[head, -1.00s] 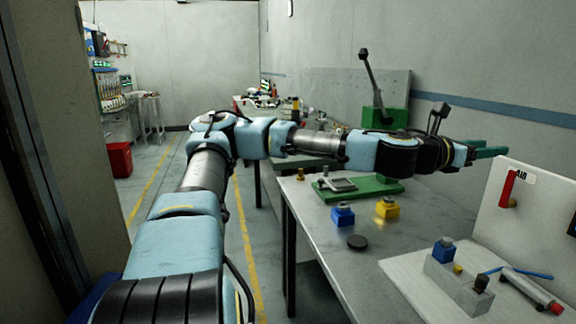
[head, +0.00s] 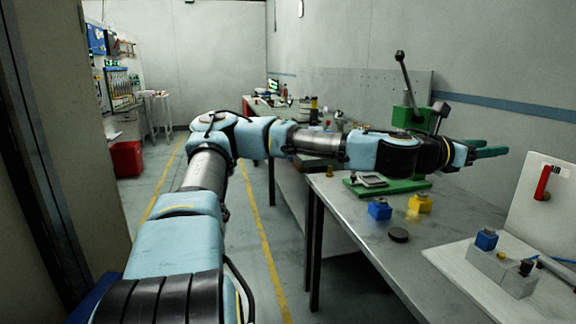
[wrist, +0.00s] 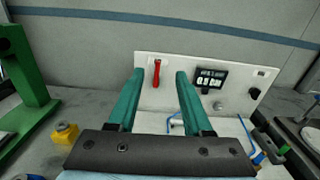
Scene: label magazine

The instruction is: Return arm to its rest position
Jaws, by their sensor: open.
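My arm stretches from the lower left across the head view and out over the workbench (head: 345,225). My gripper (head: 490,150) is at its far end, above the bench and level with the green lever press (head: 408,117) to its left. In the wrist view my gripper (wrist: 158,85) shows two green fingers standing apart with nothing between them. Beyond the fingers is a white upright panel (wrist: 226,112) with a red handle (wrist: 156,73) and a small display (wrist: 211,77). The fingers appear clear of the panel.
On the bench are a blue block (head: 379,209), a yellow block (head: 420,203), a black disc (head: 398,235) and a green plate (head: 405,188). A white board (head: 455,270) carries a grey fixture (head: 500,270). A red bin (head: 127,158) stands on the floor far left. The marked aisle is clear.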

